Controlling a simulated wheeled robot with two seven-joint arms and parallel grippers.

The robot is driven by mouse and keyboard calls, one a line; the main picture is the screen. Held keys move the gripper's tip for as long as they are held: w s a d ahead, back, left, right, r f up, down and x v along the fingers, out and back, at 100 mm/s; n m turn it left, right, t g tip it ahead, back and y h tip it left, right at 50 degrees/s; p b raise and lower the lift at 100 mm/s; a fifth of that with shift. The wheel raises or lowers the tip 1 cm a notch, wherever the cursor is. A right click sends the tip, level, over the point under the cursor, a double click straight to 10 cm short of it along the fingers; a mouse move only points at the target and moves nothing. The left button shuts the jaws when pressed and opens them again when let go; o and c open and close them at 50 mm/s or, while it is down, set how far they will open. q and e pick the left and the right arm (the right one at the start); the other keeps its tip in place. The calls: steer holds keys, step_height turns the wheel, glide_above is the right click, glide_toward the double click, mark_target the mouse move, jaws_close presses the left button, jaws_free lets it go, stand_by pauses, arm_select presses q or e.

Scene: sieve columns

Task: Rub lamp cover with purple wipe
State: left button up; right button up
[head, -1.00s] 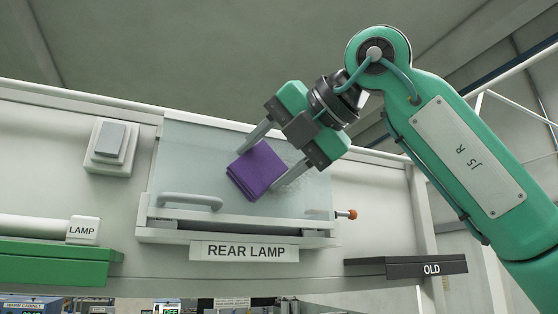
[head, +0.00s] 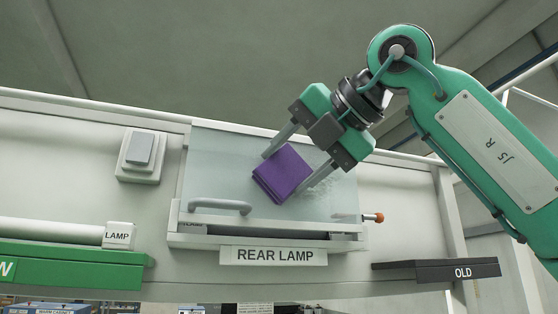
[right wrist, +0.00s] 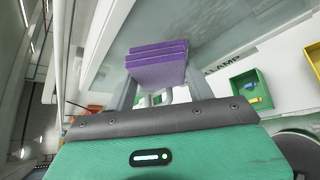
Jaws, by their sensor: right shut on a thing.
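The lamp cover (head: 222,160) is a clear, slightly frosted panel above the REAR LAMP label, with a grey handle (head: 220,206) at its lower left. A whitish smudged patch shows on it, right of the wipe and partly behind a finger. The folded purple wipe (head: 282,174) is in front of the panel's middle. My right gripper (head: 292,166) is shut on it, a finger on each side. In the right wrist view the layered wipe (right wrist: 157,66) sits between the fingertips. I cannot tell whether it touches the panel. My left gripper is not in view.
An orange-tipped knob (head: 374,218) sticks out right of the cover. A grey switch box (head: 140,155) is on the wall at left. A green tray with a LAMP tube (head: 50,232) is at lower left, and a black OLD tray (head: 435,270) at lower right.

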mark_target(267, 166)
steer(key=shift+w+d, duration=0.45)
steer(key=shift+d, duration=0.95)
steer(key=shift+w+d, duration=0.4)
steer(key=shift+d, duration=0.95)
steer(key=shift+w+d, duration=0.45)
steer(key=shift+d, duration=0.95)
steer(key=shift+w+d+p, duration=0.2)
steer(key=shift+w+d, duration=0.15)
steer(key=shift+d, duration=0.5)
steer(key=shift+w+d+p, duration=0.15)
steer(key=shift+w+d, duration=0.15)
steer(key=shift+d, duration=0.55)
steer(key=shift+s+a, duration=0.2)
steer(key=shift+a, duration=0.35)
steer(key=shift+s+a, duration=0.15)
steer(key=shift+a, duration=0.35)
steer(key=shift+s+a+b, duration=0.2)
steer(key=shift+s+a, duration=0.5)
steer(key=shift+a, duration=1.45)
steer(key=shift+s+a+b, duration=0.2)
steer(key=shift+s+a, duration=0.5)
steer(key=shift+a, duration=1.5)
steer(key=shift+s+a+b, duration=0.2)
steer(key=shift+s+a, duration=0.5)
steer(key=shift+a, duration=1.45)
steer(key=shift+d, duration=0.1)
steer(key=shift+d, duration=0.15)
